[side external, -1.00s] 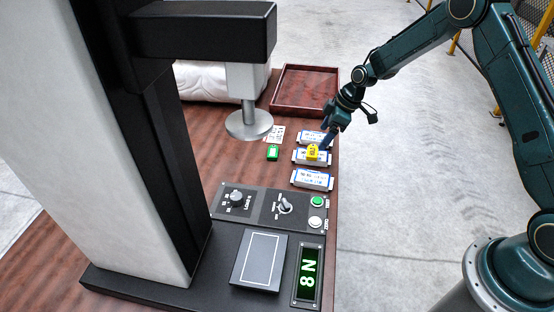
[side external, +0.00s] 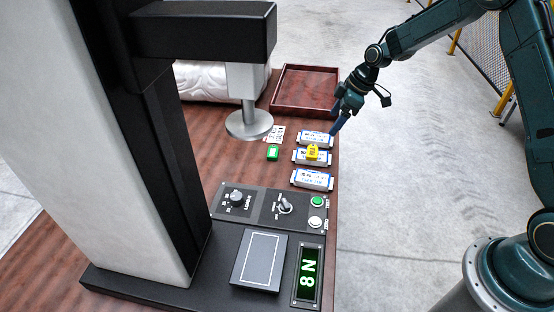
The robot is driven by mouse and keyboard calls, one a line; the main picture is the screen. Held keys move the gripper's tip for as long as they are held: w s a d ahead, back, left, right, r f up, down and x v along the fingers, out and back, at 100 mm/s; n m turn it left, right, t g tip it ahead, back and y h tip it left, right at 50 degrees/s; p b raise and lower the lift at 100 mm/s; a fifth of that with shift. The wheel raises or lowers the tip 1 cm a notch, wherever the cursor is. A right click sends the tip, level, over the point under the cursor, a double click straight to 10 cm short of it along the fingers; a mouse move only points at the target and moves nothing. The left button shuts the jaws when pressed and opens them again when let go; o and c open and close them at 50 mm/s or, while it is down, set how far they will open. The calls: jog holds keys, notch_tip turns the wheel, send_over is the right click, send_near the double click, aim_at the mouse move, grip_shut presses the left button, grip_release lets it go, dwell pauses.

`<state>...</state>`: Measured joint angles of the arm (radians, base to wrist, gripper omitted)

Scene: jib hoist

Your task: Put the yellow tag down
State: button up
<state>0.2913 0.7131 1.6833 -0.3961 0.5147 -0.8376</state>
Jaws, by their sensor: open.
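The yellow tag (side external: 312,151) rests on the middle of the white-and-blue labelled plates (side external: 299,157) near the table's right edge. My gripper (side external: 334,129) is open and empty, above and to the upper right of the tag, apart from it. Little of the gap between the fingers shows from this side.
A green tag (side external: 272,153) lies left of the plates, near a printed white card (side external: 276,133). A round-footed post (side external: 249,122) stands left; an empty brown tray (side external: 305,90) lies behind.

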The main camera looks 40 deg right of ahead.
jog(key=s+a+r+m+t+h, duration=0.1)
jog(key=s+a+r+m, duration=0.1)
jog(key=s+r, duration=0.6)
jog(key=s+a+r+m+h, duration=0.1)
jog(key=s+a+r+m, duration=0.3)
jog(key=r, duration=0.6)
jog(key=s+r+m, duration=0.1)
jog(key=s+r, duration=0.1)
jog(key=s, duration=0.9)
jog(key=s+r+m+t+h, duration=0.1)
jog(key=s+m, duration=0.1)
jog(key=s, duration=1)
jog(key=shift+s+a+r, duration=0.25)
jog(key=shift+r, duration=0.15)
jog(key=shift+c, duration=0.5)
